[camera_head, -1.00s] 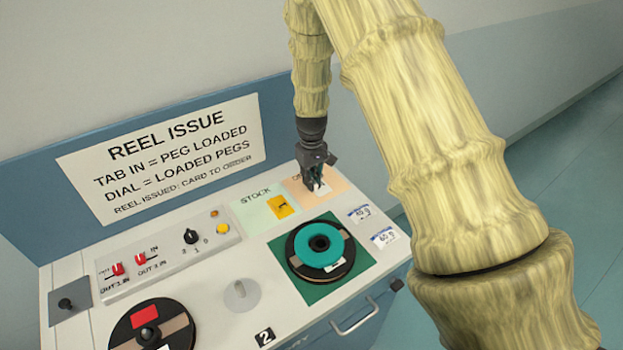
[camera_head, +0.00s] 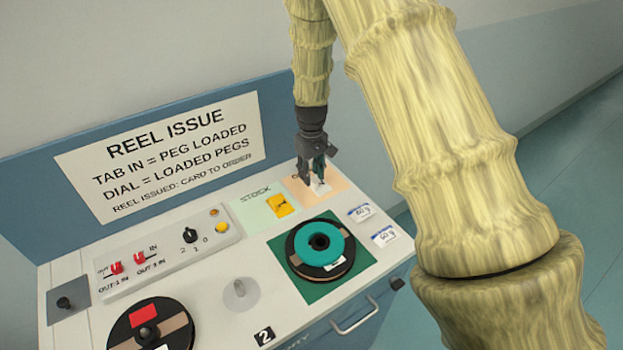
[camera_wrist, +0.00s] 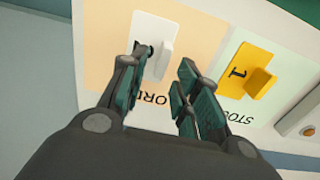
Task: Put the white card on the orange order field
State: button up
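The white card (camera_head: 320,188) lies on the orange order field (camera_head: 337,186) at the back right of the console. In the wrist view the white card (camera_wrist: 147,32) lies flat on the orange field (camera_wrist: 200,45), its raised tab standing up. My gripper (camera_head: 315,180) is just above the card, pointing down. In the wrist view my gripper (camera_wrist: 160,88) is open, its fingers spread apart with the tab showing between and beyond them. The left fingertip overlaps the card's edge in the picture; whether it touches is unclear.
A yellow card (camera_head: 281,205) numbered 1 lies on the pale green stock field (camera_head: 258,213) beside the orange field. A teal-topped reel (camera_head: 320,248) sits on a green square in front. Two white labels (camera_head: 360,213) lie to the right. Switches and a dial (camera_head: 190,235) are at left.

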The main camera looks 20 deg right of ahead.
notch_tip(320, 180, up, 10)
jog(key=b, duration=0.1)
jog(key=shift+f+b, duration=0.25)
jog(key=shift+b, duration=0.15)
dwell(0.4)
